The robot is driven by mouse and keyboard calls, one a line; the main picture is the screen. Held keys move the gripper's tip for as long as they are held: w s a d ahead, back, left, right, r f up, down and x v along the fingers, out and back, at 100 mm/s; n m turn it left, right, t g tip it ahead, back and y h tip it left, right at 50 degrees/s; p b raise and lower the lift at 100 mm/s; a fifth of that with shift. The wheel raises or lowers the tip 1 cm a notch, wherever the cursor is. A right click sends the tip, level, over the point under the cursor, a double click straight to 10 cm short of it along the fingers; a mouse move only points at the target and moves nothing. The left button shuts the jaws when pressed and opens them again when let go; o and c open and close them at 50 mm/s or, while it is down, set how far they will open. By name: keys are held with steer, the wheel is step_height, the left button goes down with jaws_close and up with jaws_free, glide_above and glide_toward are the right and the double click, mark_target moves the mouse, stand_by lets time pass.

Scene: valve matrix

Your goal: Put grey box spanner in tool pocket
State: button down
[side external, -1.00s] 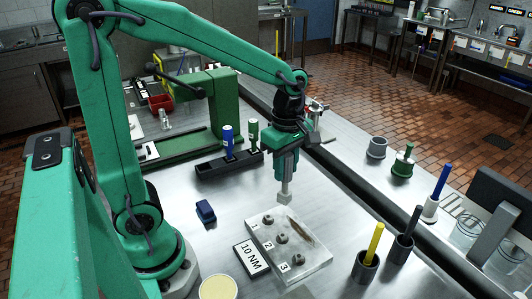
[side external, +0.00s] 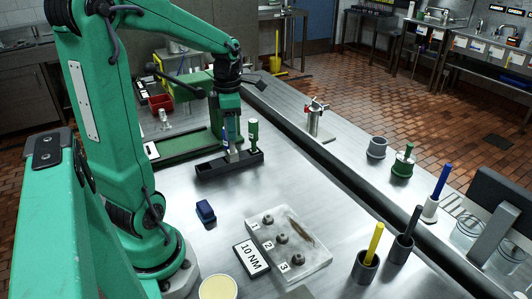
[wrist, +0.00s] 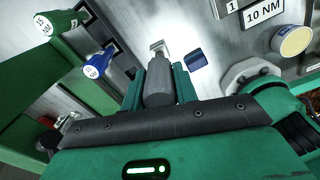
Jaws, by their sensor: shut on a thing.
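My gripper (side external: 231,122) is shut on the grey box spanner (side external: 233,155) and holds it upright, pointing down. In the wrist view the spanner's grey body (wrist: 159,82) sits between the jaws, its pale end pointing away from the camera. In the side view the spanner's lower end overlaps the black tool rack (side external: 212,171); I cannot tell whether it is over, in front of or inside a pocket. A green-handled tool (side external: 253,136) stands in the rack to the right. A blue-handled tool (wrist: 97,65) shows in the wrist view; in the side view my gripper mostly hides it.
A blue block (side external: 206,211) lies on the steel table. The plate with numbered bolts (side external: 318,262) and the 10 NM sign (side external: 251,257) are nearer the camera. A green machine bed (side external: 185,147) lies behind the rack. Yellow (side external: 374,242) and black (side external: 412,222) tools stand at right.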

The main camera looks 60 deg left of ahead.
steer(key=shift+s+a+r+n, duration=0.1)
steer(key=shift+s+a+n, duration=0.3)
steer(key=shift+a, duration=0.25)
steer(key=s+a+f, duration=0.4)
steer(key=a+f, duration=0.6)
steer(key=f, duration=0.1)
steer(key=shift+s+a, duration=0.25)
steer(key=shift+a, duration=0.1)
steer(key=shift+f, duration=0.1)
steer(key=c, duration=1.1)
jaws_free()
steer(key=shift+f, duration=0.1)
step_height(320, 180, up, 12)
steer(key=shift+r, duration=0.2)
